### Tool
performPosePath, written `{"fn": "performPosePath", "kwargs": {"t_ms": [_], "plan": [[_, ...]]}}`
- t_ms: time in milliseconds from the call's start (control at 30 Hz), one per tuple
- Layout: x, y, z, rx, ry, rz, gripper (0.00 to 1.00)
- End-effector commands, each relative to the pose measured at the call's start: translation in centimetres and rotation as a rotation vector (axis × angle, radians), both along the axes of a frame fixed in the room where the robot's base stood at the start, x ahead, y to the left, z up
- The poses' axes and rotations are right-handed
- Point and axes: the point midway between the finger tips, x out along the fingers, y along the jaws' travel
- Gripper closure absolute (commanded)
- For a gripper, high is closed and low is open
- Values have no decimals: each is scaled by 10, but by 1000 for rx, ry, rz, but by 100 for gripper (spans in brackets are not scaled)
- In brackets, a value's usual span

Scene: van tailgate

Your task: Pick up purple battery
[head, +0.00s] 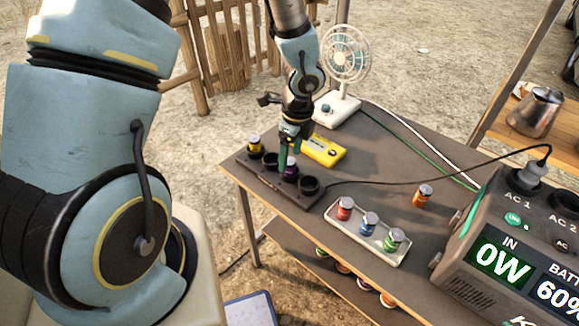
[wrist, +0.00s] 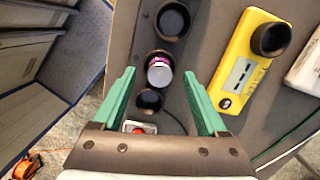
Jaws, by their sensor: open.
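The purple battery (head: 291,172) stands upright in a round socket of the dark charging strip (head: 311,201) near the table's left corner. In the wrist view its silver top and purple side (wrist: 160,72) show ahead of my gripper, between the lines of the two green fingers. My gripper (head: 287,150) points down close above the battery in the head view. In the wrist view the gripper (wrist: 160,95) is open, with nothing held. Whether a finger touches the battery cannot be told.
A yellow battery (head: 254,145) sits in the strip's far-left socket. A yellow device (head: 323,150) lies just right of the strip, a fan (head: 346,55) behind. A white tray (head: 366,232) holds red, blue and green batteries; an orange battery (head: 422,195) stands apart. The power station (head: 515,250) is at right.

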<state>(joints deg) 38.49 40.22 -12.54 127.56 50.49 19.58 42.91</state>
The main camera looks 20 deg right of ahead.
Motion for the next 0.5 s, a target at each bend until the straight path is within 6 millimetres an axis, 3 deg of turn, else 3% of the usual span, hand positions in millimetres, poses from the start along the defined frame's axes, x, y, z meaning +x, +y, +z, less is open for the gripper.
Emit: {"fn": "performPosePath", "kwargs": {"t_ms": [200, 433, 500], "plan": [[2, 2, -22, 1, 0, 0, 24], [3, 2, -22, -1, -1, 1, 24], [2, 2, -22, -1, -1, 2, 32]]}}
